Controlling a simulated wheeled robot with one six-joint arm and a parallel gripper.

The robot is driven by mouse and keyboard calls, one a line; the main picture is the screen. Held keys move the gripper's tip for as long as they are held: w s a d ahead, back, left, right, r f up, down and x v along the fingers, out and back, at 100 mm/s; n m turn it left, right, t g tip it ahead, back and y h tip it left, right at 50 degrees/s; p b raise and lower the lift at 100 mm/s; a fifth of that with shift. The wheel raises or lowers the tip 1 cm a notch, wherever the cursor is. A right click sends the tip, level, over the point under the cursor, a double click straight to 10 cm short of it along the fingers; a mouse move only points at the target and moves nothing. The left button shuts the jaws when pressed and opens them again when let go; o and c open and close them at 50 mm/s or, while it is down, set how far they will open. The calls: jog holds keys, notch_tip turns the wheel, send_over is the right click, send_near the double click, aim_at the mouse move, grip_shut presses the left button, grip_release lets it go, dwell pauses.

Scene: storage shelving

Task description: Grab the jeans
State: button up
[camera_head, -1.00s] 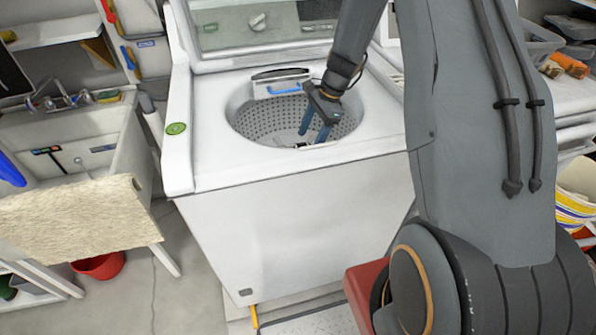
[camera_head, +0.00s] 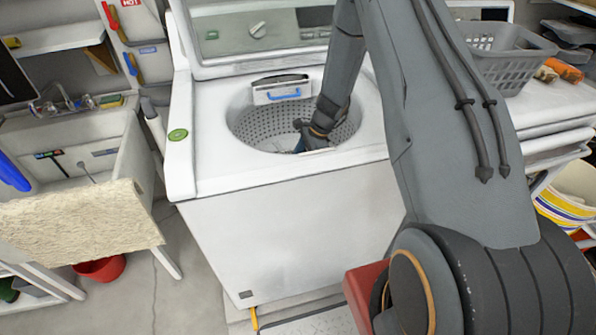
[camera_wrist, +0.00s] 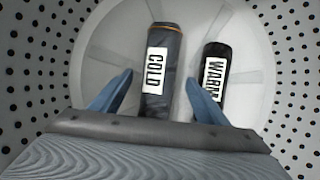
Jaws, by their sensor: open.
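No thing in view is plainly jeans. A dark grey roll-like item (camera_wrist: 173,43) with a white COLD label lies at the bottom of the washer drum in the wrist view. A black one (camera_wrist: 217,102) marked WARM, its last letter partly hidden, lies right of it. I cannot tell whether either is rolled jeans. My gripper (camera_wrist: 160,78) is open, its blue fingers on either side of the COLD item in the picture; contact is unclear. In the head view my gripper (camera_head: 299,145) is down inside the drum, fingers mostly hidden behind the rim.
The white washing machine (camera_head: 290,225) stands with its lid (camera_head: 225,45) raised. The perforated drum wall (camera_wrist: 40,75) surrounds my gripper. A sink (camera_head: 75,190) with a beige cloth (camera_head: 80,225) is at left. A grey basket (camera_head: 500,55) sits at right.

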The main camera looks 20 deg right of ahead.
jog(key=c, duration=1.4)
jog(key=shift+c, duration=0.2)
jog(key=shift+r, duration=0.1)
